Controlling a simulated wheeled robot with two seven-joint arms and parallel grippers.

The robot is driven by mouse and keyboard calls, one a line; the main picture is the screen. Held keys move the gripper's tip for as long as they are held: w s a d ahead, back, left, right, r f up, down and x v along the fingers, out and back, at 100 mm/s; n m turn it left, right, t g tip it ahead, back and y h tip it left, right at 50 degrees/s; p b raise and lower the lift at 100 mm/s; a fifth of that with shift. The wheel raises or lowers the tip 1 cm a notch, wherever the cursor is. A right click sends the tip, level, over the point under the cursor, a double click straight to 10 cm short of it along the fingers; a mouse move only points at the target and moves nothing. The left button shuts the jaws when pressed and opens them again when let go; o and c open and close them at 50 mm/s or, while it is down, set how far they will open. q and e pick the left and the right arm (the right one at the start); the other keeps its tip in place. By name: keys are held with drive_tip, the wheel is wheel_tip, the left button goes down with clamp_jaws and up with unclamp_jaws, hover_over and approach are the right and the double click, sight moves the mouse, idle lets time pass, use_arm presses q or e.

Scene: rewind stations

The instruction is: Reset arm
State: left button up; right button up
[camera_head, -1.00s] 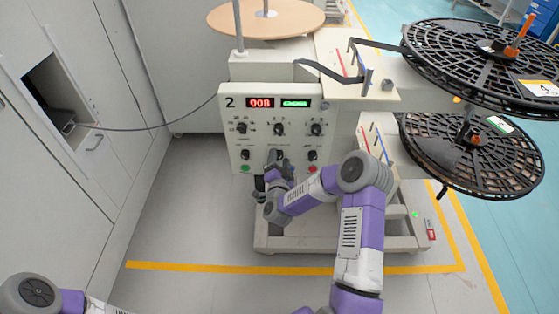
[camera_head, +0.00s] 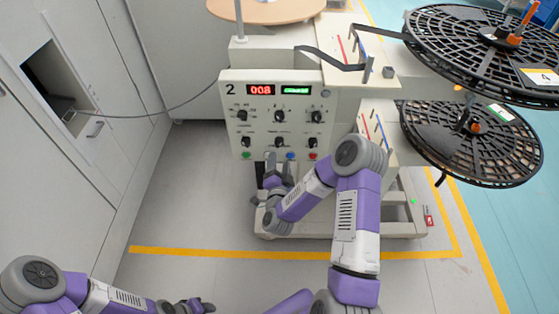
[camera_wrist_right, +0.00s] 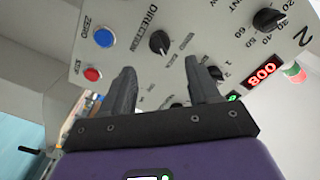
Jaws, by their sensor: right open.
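The white control panel (camera_head: 262,128) of station 2 has a red display (camera_head: 261,90), a green display (camera_head: 296,90), two rows of black knobs, and a green (camera_head: 246,155), a blue (camera_head: 290,156) and a red button (camera_head: 312,156). My right gripper (camera_head: 274,166) is at the panel's lower edge, open and empty. In the right wrist view its spread fingers (camera_wrist_right: 162,85) point at the panel, near a knob marked DIRECTION (camera_wrist_right: 159,42) and the blue button (camera_wrist_right: 104,37). Contact cannot be told. My left gripper (camera_head: 192,305) is low at the bottom edge, its jaws too small to judge.
Black reels (camera_head: 484,55) stand at the right on the machine, with a dark strip (camera_head: 330,66) running from them. A tan disc (camera_head: 268,8) is at the top. White cabinets (camera_head: 50,190) line the left. The grey floor (camera_head: 185,205) inside the yellow line is clear.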

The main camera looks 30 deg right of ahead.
idle(0.3)
drive_tip(key=s+a+f+n+g+y+p, duration=0.1)
drive_tip(key=s+a+f+n+g+y, duration=0.3)
drive_tip(key=a+f, duration=0.35)
drive_tip(key=s+a+f+n+g+y+p, duration=0.1)
drive_tip(key=s+a+f+n+g+y, duration=0.15)
drive_tip(key=a+f+n+y, duration=0.4)
drive_tip(key=s+a+f+n+g+y, duration=0.1)
drive_tip(key=s+a+f+g, duration=0.1)
drive_tip(key=s, duration=0.6)
drive_tip(key=s+a+f+n+g+y, duration=0.2)
drive_tip(key=s+a+g, duration=0.3)
drive_tip(key=s, duration=0.4)
drive_tip(key=shift+s+a+f+g, duration=0.15)
drive_tip(key=shift+s+f+g, duration=0.1)
drive_tip(key=shift+f+g, duration=0.35)
drive_tip(key=shift+r, duration=0.1)
drive_tip(key=shift+c, duration=0.2)
